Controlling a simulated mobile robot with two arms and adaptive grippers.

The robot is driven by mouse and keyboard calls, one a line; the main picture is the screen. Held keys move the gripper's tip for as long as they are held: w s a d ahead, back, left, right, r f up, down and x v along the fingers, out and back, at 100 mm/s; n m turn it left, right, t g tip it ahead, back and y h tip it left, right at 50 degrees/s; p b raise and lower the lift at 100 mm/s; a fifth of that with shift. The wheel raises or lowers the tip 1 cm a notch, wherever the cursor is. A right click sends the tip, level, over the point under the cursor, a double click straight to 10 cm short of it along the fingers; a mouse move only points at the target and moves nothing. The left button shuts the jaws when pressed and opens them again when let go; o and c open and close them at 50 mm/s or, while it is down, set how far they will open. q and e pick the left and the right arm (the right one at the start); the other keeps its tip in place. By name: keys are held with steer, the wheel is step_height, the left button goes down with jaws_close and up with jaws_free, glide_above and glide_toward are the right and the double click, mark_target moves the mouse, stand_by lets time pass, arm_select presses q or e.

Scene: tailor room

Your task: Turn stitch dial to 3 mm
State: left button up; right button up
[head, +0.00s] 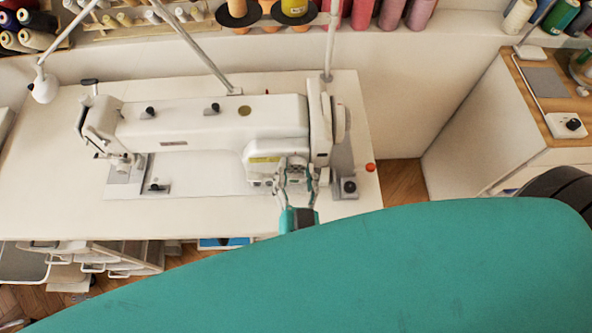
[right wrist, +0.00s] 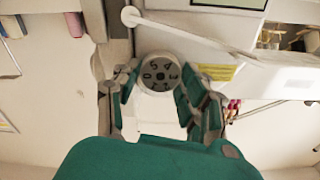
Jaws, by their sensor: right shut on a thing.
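The white sewing machine (head: 205,130) stands on the white table. Its stitch dial (right wrist: 161,73) is a round grey disc with dark digits around its face, on the machine's front. My right gripper (head: 297,172) reaches the machine's right end from the front. In the right wrist view the fingers of my right gripper (right wrist: 160,80) lie on either side of the dial and are shut on it. The digits are small, and I cannot tell which setting is lined up. In the head view the fingers mostly hide the dial. My left gripper is not in view.
The white table (head: 60,205) has bare room at left. A small box with a black knob (head: 349,187) and a red button (head: 370,167) sit right of the machine. A lamp (head: 45,88) stands at left. Thread spools (head: 392,14) line the back shelf. My teal arm covers the lower right.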

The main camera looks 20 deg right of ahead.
steer(key=shift+c, duration=1.4)
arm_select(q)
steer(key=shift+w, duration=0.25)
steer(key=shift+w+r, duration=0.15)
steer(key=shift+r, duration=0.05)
arm_select(e)
steer(key=m+p, duration=0.1)
steer(key=m, duration=0.3)
steer(key=shift+p, duration=0.3)
steer(key=m, duration=0.3)
steer(key=shift+m, duration=0.3)
steer(key=m, duration=0.4)
steer(key=shift+f+m, duration=0.15)
steer(key=shift+m, duration=0.15)
arm_select(q)
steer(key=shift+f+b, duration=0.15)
steer(key=shift+b, duration=0.65)
arm_select(e)
steer(key=m, duration=0.5)
steer(key=shift+m, duration=0.4)
